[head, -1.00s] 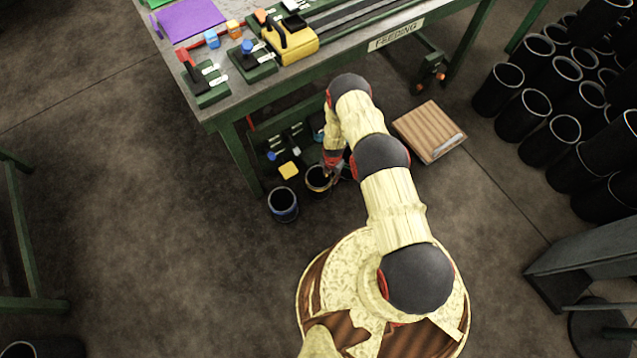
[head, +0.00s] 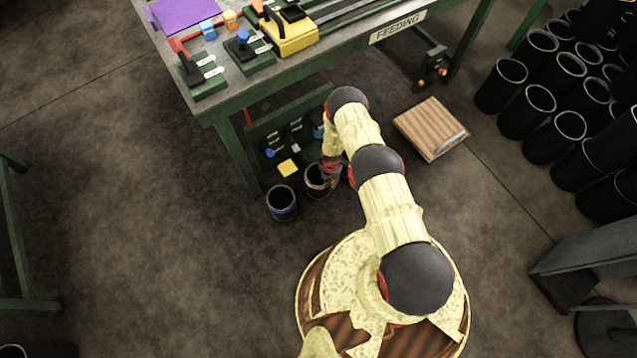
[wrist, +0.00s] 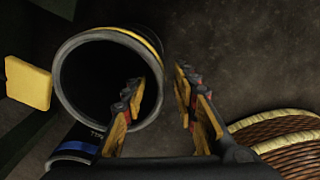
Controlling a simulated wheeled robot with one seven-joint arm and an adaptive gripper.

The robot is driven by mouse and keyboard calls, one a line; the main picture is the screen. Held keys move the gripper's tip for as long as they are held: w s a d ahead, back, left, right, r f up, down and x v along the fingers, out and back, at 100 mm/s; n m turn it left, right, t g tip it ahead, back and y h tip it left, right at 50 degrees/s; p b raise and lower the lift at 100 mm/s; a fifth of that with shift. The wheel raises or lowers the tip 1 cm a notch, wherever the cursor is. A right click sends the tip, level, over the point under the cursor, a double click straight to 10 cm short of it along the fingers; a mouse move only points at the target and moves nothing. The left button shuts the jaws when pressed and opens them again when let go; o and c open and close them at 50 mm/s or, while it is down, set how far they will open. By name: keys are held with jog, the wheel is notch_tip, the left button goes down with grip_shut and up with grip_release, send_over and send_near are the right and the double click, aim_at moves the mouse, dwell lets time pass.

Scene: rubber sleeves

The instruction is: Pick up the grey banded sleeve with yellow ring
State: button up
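The grey banded sleeve with the yellow ring (wrist: 153,48) stands on the floor below the bench, its open mouth facing the wrist camera. It also shows in the head view (head: 315,193), partly hidden by my gripper. My gripper (wrist: 158,88) is open, its fingers apart. In the wrist view, the left finger overlaps the sleeve's mouth and the right finger is outside its rim, with the wall between them. I cannot tell how deep the left finger reaches. A similar sleeve with a blue ring (head: 282,205) stands close beside it on the left.
A yellow square piece (head: 288,168) lies by the sleeves, under the green bench (head: 232,155). A wooden board (head: 430,128) lies on the floor to the right. Many black tubes (head: 527,108) stand at far right.

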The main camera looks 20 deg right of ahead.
jog(key=shift+c, duration=0.8)
grip_shut()
jog(key=shift+w+r, duration=0.1)
